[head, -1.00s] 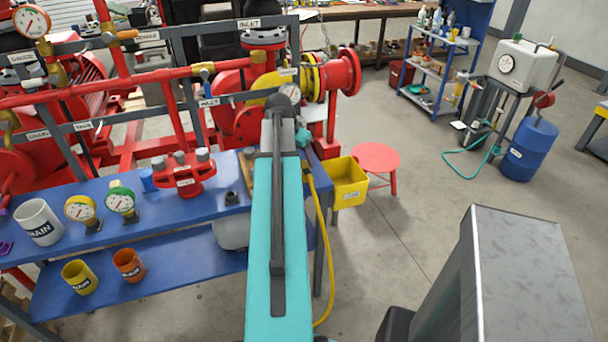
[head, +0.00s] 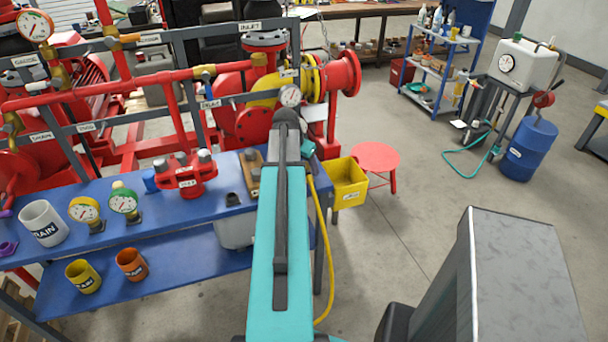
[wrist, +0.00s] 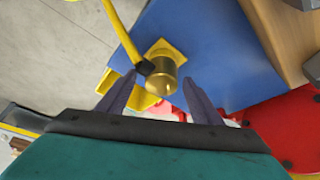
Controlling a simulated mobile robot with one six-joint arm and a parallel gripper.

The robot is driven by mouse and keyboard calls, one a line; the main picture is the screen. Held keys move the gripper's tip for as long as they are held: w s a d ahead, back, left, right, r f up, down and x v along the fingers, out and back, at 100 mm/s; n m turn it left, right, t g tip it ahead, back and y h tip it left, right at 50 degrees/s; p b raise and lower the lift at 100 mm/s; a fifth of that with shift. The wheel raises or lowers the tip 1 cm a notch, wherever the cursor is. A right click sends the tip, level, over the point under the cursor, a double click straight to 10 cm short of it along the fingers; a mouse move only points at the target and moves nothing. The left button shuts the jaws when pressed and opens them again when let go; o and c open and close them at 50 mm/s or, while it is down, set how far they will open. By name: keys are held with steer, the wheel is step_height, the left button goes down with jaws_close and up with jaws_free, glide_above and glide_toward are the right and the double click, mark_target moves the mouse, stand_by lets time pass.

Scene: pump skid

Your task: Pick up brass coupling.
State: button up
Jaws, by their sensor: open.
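The brass coupling (wrist: 164,74) shows in the wrist view as a short gold cylinder on a yellow patch at the edge of the blue bench top (wrist: 206,45). My gripper (wrist: 158,78) is open, with its two dark fingers apart at the lower left and lower right of the coupling. Nothing is held. In this view the coupling lies between the fingertip lines; I cannot tell how far beyond the tips it is. In the head view my own arm hides the gripper, and I cannot make out the coupling there.
A yellow hose (wrist: 121,32) with a dark end passes close beside the coupling. A wooden block (wrist: 285,35) lies on the bench to the right. A yellow bin (head: 346,183) hangs at the bench's end, near a red stool (head: 375,158). Gauges and mugs stand further left.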

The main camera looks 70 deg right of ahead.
stand_by(0.6)
steer(key=c, duration=1.3)
